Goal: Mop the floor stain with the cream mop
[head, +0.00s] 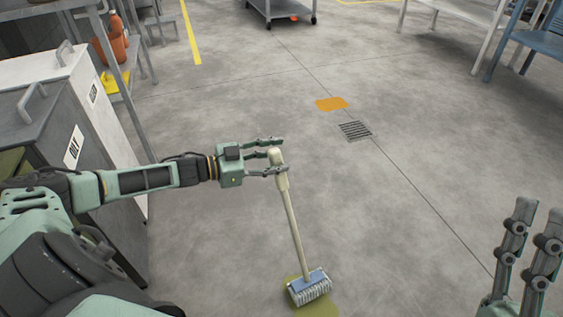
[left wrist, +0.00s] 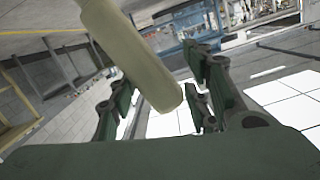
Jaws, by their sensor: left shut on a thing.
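The cream mop (head: 289,215) stands slightly tilted, its grip end up and its blue-topped head with pale strands (head: 309,288) down at the floor. My left gripper (head: 275,156) is shut on the mop's handle near the top. The handle's cream grip also shows between the fingers in the left wrist view (left wrist: 135,55). A yellow-green floor stain (head: 322,309) lies under and around the mop head, partly hidden by it. My right gripper (head: 530,243) is at the lower right, its fingers spread apart and empty, away from the mop.
An orange patch (head: 332,104) and a floor drain (head: 355,131) lie farther off. A grey cart (head: 285,8) and a blue bench (head: 540,45) stand at the back.

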